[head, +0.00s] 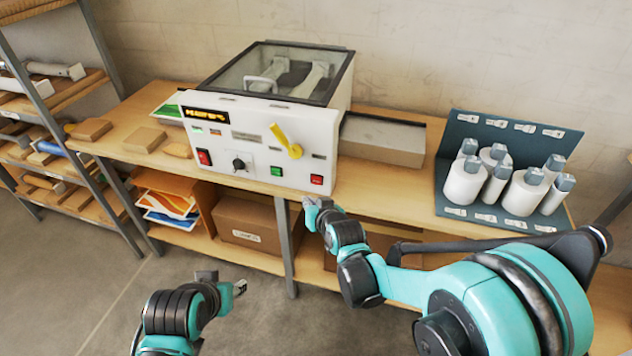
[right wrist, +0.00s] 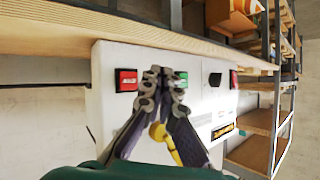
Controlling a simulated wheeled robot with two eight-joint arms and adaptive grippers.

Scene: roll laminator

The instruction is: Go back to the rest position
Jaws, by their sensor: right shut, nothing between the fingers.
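The roll laminator (head: 262,140) stands on the wooden bench with its clear lid down. Its white front carries a yellow lever (head: 286,141), a black knob (head: 239,164), a green button (head: 277,171) and a red button (head: 316,179). My right gripper (head: 312,203) is in front of the bench edge, just below these buttons, shut and empty. The right wrist view shows its closed fingers (right wrist: 158,76) in front of the panel, between the red button (right wrist: 127,80) and the green button (right wrist: 181,79). My left gripper (head: 240,287) is low over the floor, apart from the bench; its jaws are too small to read.
A blue-grey holder (head: 448,190) with several white rollers stands on the bench at right. Wooden blocks (head: 144,139) lie at left. A cardboard box (head: 247,222) and an orange paper holder (head: 172,190) sit on the lower shelf. The floor (head: 90,285) in front is clear.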

